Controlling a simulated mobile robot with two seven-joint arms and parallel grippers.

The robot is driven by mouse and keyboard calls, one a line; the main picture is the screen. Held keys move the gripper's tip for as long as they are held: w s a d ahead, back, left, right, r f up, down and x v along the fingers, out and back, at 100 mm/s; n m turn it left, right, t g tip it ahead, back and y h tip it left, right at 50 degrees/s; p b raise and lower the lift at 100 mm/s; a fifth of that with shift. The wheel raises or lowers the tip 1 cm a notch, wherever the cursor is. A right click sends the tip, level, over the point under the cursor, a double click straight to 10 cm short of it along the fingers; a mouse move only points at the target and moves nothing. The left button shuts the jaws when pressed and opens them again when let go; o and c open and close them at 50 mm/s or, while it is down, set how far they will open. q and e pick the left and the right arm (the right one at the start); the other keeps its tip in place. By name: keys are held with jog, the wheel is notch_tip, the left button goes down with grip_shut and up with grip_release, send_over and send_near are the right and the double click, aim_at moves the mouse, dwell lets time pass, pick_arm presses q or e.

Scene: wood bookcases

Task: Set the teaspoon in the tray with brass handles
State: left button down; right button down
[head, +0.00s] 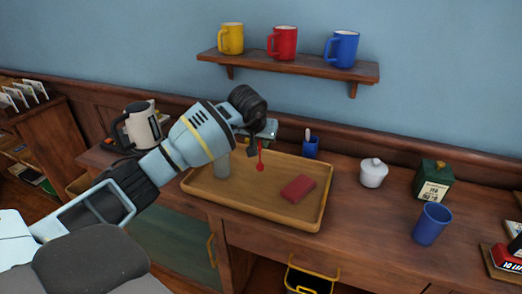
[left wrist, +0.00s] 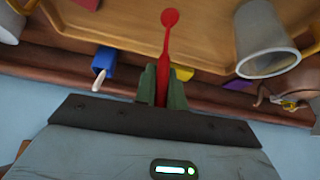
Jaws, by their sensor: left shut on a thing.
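The red teaspoon (head: 260,162) hangs bowl down from my left gripper (head: 255,148), which is shut on its handle. In the left wrist view the spoon (left wrist: 168,45) stands out from between the green-grey fingertips (left wrist: 162,84). The wooden tray (head: 250,197) lies on the counter below, and the spoon appears above its far part, apart from the floor. My right gripper is not in view.
In the tray are a grey cup (head: 222,166) at left and a red block (head: 298,189) at right. A blue holder (head: 310,149) stands behind. A white sugar pot (head: 373,173), green box (head: 433,183) and blue cup (head: 432,224) stand right; a kettle (head: 140,127) left.

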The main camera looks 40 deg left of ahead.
pick_arm(q)
jog(key=shift+w+f, duration=0.15)
jog(key=shift+f, duration=1.8)
jog(key=c, duration=1.5)
grip_release()
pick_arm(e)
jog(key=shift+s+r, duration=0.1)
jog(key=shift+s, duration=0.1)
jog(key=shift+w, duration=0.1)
pick_arm(q)
jog(key=p+v, duration=0.1)
jog(key=v, duration=1.1)
jog(key=shift+r, duration=0.15)
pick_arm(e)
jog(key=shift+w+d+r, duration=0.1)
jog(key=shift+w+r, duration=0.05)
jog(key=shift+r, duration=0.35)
